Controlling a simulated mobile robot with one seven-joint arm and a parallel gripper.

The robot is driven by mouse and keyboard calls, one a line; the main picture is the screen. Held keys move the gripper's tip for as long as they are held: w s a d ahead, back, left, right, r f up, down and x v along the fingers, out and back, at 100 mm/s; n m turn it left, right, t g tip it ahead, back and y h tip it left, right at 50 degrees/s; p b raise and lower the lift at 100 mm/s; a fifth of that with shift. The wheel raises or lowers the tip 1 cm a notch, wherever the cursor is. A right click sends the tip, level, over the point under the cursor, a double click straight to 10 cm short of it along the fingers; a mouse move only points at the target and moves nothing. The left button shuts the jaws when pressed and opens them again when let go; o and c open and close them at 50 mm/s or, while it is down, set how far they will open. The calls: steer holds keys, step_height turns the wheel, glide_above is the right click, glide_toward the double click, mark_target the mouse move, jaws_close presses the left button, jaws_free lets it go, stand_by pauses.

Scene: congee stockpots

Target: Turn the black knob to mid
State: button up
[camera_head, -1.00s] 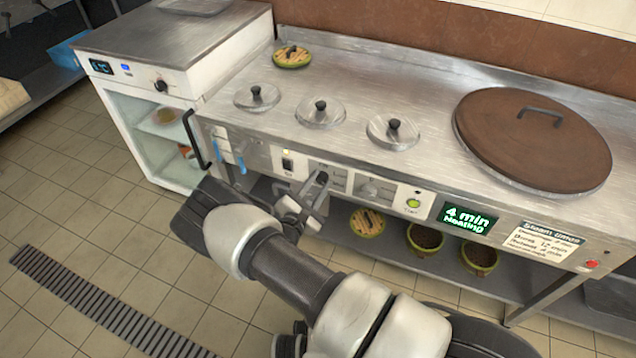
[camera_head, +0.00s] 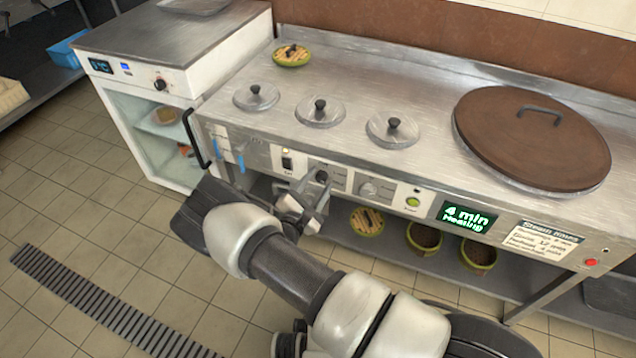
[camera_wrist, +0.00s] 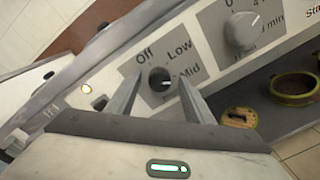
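The black knob (camera_head: 321,176) sits on the stove's front panel, and it also shows in the wrist view (camera_wrist: 159,79). Its plate carries the labels Off, Low and Mid. A small light mark on the knob's face seems to lie at its lower right, towards Mid, but it is too small to be sure. My gripper (camera_head: 308,198) is just in front of and below the knob in the head view. In the wrist view the fingers of my gripper (camera_wrist: 158,84) are spread, one on each side of the knob, with visible gaps and no contact.
A grey timer knob (camera_wrist: 242,31) is right of the black knob. A switch (camera_head: 287,163) is to its left, and a green button (camera_head: 413,202) and a display reading "4 min Heating" (camera_head: 467,217) are further right. Bowls stand on the shelf below (camera_head: 510,288).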

steer(key=p+v, duration=0.2)
steer(key=v, duration=1.5)
steer(key=shift+s, duration=0.25)
steer(key=shift+r, duration=0.1)
